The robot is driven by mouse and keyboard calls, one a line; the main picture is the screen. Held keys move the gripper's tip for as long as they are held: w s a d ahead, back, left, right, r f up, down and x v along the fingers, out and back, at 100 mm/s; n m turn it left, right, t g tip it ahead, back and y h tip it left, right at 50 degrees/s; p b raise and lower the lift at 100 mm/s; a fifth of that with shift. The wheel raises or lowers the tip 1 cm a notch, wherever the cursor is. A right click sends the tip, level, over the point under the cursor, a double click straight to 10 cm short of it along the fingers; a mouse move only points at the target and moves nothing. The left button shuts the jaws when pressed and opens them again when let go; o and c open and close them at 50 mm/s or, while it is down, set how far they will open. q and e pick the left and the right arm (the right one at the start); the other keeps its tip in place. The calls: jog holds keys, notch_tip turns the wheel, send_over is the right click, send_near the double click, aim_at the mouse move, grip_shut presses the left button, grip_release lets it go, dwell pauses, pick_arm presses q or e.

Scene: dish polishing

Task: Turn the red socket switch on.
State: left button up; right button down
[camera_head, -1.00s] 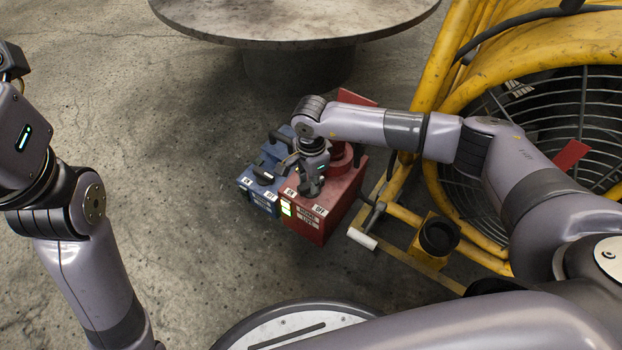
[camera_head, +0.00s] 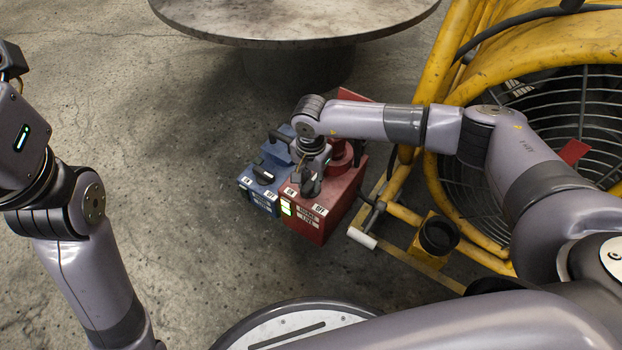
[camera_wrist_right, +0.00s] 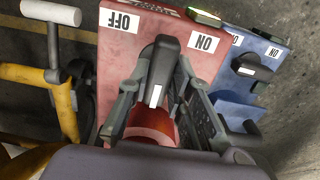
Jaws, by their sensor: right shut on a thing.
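The red socket box (camera_head: 330,222) stands on the floor, with its OFF and ON labels also in the right wrist view (camera_wrist_right: 110,55). Its black switch handle (camera_wrist_right: 164,68) points between the labels and leans a little toward ON. My right gripper (camera_wrist_right: 160,95) is shut on this handle, one finger on each side. In the head view my right gripper (camera_head: 309,184) is over the box top and hides most of the handle.
A blue socket box (camera_head: 259,196) with its own black handle stands close beside the red one. A yellow-framed fan (camera_head: 440,95) stands at the right. A round table (camera_head: 300,22) is at the back. The floor at left is clear.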

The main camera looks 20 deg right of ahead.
aim_at(311, 182)
jog(key=c, duration=1.6)
grip_release()
jog(key=shift+o, duration=0.8)
jog(key=shift+r, duration=0.1)
notch_tip(311, 182, up, 12)
jog(key=shift+a, duration=0.1)
